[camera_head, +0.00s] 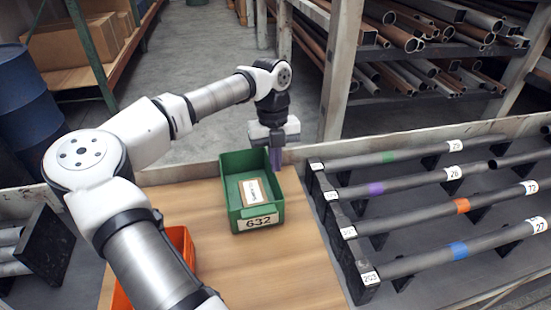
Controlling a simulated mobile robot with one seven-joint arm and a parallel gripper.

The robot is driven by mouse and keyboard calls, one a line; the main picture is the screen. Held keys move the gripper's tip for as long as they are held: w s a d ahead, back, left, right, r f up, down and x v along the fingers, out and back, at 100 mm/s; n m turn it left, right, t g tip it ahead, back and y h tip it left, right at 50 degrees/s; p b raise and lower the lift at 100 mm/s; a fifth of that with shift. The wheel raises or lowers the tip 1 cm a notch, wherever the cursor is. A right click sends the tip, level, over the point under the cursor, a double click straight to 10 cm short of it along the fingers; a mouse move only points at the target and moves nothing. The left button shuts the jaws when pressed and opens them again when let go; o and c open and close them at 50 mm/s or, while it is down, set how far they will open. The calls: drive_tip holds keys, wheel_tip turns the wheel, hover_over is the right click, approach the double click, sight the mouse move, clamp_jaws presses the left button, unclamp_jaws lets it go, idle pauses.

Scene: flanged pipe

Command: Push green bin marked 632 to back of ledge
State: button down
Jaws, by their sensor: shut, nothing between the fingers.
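The green bin marked 632 (239,214) sits on the wooden ledge (285,270), its label facing the front. A small brown box with a white label (252,191) lies inside it. My gripper (277,168) is shut and empty, pointing down at the bin's back right corner. I cannot tell whether the fingers touch the bin wall or are just inside or beside it. The bin's back side is close to the low raised edge (205,168) at the back of the ledge; the exact gap is hard to judge.
An orange bin (180,243) is partly hidden behind my arm at the left. Black racks with numbered pipes (430,209) stand at the right. Pipe shelving (400,50) and a blue drum (25,100) are beyond. The wood in front of the green bin is clear.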

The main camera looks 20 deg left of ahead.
drive_tip(key=shift+w, duration=0.1)
drive_tip(key=shift+w+a+f, duration=0.1)
drive_tip(key=shift+w+a, duration=0.1)
drive_tip(key=shift+w+a+b, duration=0.4)
drive_tip(key=shift+w+a, duration=0.65)
drive_tip(key=shift+w, duration=0.5)
drive_tip(key=shift+w+a+b, duration=0.45)
drive_tip(key=shift+w+a, duration=0.65)
drive_tip(key=shift+w, duration=0.4)
drive_tip(key=shift+w+a+b, duration=0.4)
drive_tip(key=shift+w+a, duration=0.65)
drive_tip(key=shift+w, duration=0.5)
drive_tip(key=shift+r, duration=0.2)
